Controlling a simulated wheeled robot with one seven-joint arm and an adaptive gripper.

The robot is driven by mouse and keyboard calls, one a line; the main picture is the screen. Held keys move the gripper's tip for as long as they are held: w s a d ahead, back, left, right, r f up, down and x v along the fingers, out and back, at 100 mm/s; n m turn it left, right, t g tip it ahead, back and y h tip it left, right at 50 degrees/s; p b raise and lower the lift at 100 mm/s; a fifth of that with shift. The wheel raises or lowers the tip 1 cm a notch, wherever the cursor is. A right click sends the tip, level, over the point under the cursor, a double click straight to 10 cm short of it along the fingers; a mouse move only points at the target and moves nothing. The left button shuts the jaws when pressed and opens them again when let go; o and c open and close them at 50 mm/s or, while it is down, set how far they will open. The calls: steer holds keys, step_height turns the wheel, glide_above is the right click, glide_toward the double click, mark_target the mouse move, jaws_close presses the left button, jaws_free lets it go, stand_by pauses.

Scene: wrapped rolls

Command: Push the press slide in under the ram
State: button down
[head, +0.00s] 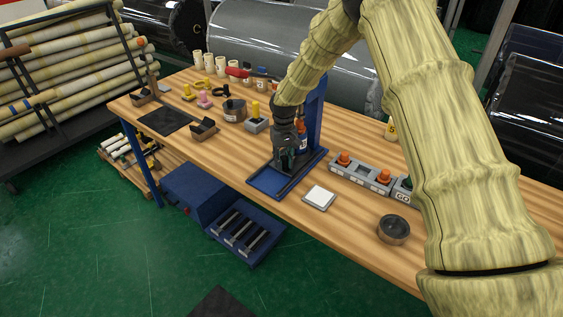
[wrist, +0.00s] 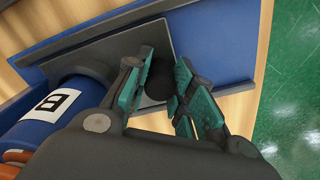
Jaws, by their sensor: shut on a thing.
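The blue press stands on the workbench, its column (head: 315,108) rising behind my gripper and its base tray (head: 266,184) reaching towards the bench's front edge. The grey slide plate (wrist: 108,50) lies on the blue base (wrist: 215,45) in the wrist view. My gripper (head: 287,158) points down over the base; in the wrist view its green-padded fingers (wrist: 160,92) are on either side of the slide's black knob (wrist: 158,72). My arm hides the ram.
Right of the press are a white-topped square pad (head: 319,196), a grey block with orange knobs (head: 362,173) and a round metal bowl (head: 393,230). Left are a grey pot (head: 234,110) and a dark mat (head: 165,121). Bare wood lies left of the base.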

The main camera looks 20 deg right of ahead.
steer(key=c, duration=1.5)
jaws_free()
steer(key=shift+w+d+r, duration=0.15)
steer(key=shift+w+d, duration=0.05)
steer(key=shift+w, duration=0.05)
steer(key=o, duration=0.3)
steer(key=shift+o, duration=0.2)
step_height(320, 180, up, 12)
